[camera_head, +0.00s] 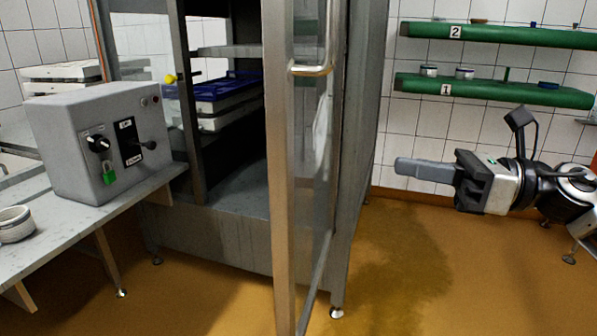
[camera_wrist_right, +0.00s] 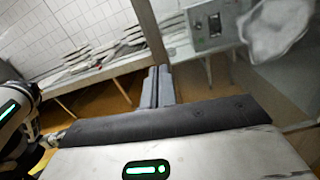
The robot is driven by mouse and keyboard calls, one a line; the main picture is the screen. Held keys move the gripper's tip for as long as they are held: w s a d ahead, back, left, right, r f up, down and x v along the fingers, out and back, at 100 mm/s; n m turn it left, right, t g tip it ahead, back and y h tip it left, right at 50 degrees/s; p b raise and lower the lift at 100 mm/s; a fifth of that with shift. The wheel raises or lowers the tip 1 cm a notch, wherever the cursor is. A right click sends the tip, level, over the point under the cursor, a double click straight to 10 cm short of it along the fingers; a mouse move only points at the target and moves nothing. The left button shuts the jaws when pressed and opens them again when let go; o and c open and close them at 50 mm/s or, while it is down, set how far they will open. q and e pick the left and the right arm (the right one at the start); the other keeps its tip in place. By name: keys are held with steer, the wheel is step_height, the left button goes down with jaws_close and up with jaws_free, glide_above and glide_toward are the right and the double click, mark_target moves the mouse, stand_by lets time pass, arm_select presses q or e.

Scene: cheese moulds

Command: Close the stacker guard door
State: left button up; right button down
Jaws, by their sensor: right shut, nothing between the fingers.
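The stacker (camera_head: 220,225) is a grey metal cabinet with an open front. Its guard door, a clear panel in a metal frame (camera_head: 281,190), stands swung open and juts out towards me. A metal bar handle (camera_head: 312,70) is on the door's upper part. My right gripper (camera_head: 398,167) is to the right of the door, apart from it, with its fingers pointing left, shut and empty. In the right wrist view its closed fingers (camera_wrist_right: 158,72) point towards a metal upright (camera_wrist_right: 150,30), probably the door's frame. My left gripper is not in view.
A control box (camera_head: 100,140) with a green padlock stands on a bench (camera_head: 70,225) at the left, near a white pot (camera_head: 15,224). Blue and white trays (camera_head: 228,90) are inside the stacker. Green shelves (camera_head: 500,90) hang on the back wall. Floor between door and right arm is clear.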

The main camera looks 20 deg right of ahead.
steer(key=n, duration=0.1)
steer(key=p, duration=0.7)
glide_toward(292, 152)
steer(key=shift+n+g, duration=0.3)
steer(key=x, duration=0.3)
steer(key=r+x, duration=0.1)
steer(key=x, duration=0.1)
steer(key=shift+w+a, duration=0.15)
steer(key=shift+w+a+f, duration=0.2)
steer(key=shift+w+a, duration=0.1)
steer(key=shift+a, duration=0.2)
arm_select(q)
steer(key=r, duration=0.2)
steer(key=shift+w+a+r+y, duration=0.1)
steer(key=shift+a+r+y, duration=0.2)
arm_select(e)
steer(key=shift+a+f, duration=0.1)
steer(key=shift+w, duration=0.1)
